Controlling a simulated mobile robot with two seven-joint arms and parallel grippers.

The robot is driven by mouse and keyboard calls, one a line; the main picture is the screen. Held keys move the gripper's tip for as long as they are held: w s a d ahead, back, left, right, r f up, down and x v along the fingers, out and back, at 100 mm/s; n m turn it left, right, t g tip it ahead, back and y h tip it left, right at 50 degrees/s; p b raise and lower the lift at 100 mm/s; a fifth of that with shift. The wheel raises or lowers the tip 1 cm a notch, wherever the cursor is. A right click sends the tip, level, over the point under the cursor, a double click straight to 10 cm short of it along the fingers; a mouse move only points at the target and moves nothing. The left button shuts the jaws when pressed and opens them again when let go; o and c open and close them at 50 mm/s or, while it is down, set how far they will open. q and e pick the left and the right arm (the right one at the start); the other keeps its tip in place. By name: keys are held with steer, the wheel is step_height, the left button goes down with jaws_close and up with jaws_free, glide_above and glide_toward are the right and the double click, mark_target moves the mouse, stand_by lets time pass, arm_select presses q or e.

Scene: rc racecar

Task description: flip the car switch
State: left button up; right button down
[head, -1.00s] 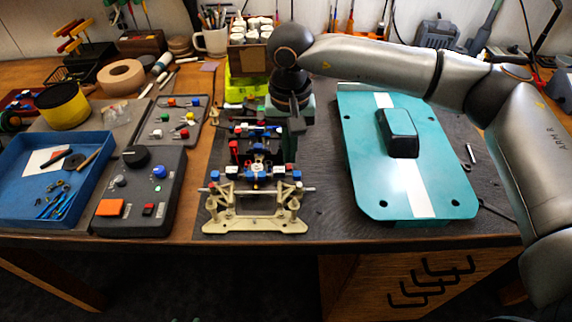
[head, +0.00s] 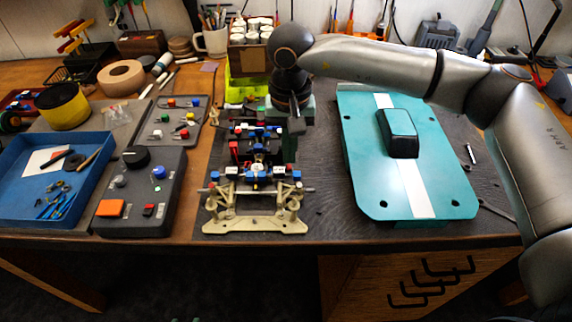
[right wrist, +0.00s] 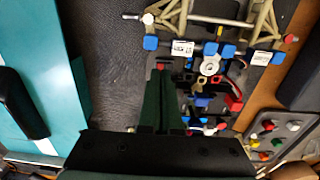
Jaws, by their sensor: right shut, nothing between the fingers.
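The car chassis (head: 256,222) stands on the dark mat with its cream frame toward me; blue, red and white parts fill its middle. In the right wrist view the chassis (right wrist: 262,22) is at the upper right. My right gripper (head: 297,126) points down at the right side of the chassis, shut and empty. In the right wrist view its dark green fingers (right wrist: 160,72) are together, beside the chassis's blue and red parts. A small red piece (right wrist: 160,66) shows at the fingertips; I cannot tell if they touch it or whether it is the switch. My left gripper is not in view.
The teal car body (head: 362,178) lies on the mat at the right, under my right arm. A grey control box (head: 122,205) with knobs and buttons and a blue tray (head: 22,190) are at the left. Bare mat (head: 325,200) separates chassis and body.

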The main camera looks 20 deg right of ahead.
mark_target(289, 167)
steer(key=shift+f+b, duration=0.9)
steer(key=shift+f, duration=0.15)
stand_by(0.9)
steer(key=shift+r, duration=0.15)
steer(key=shift+r+p, duration=2.05)
steer(key=shift+r, duration=1.4)
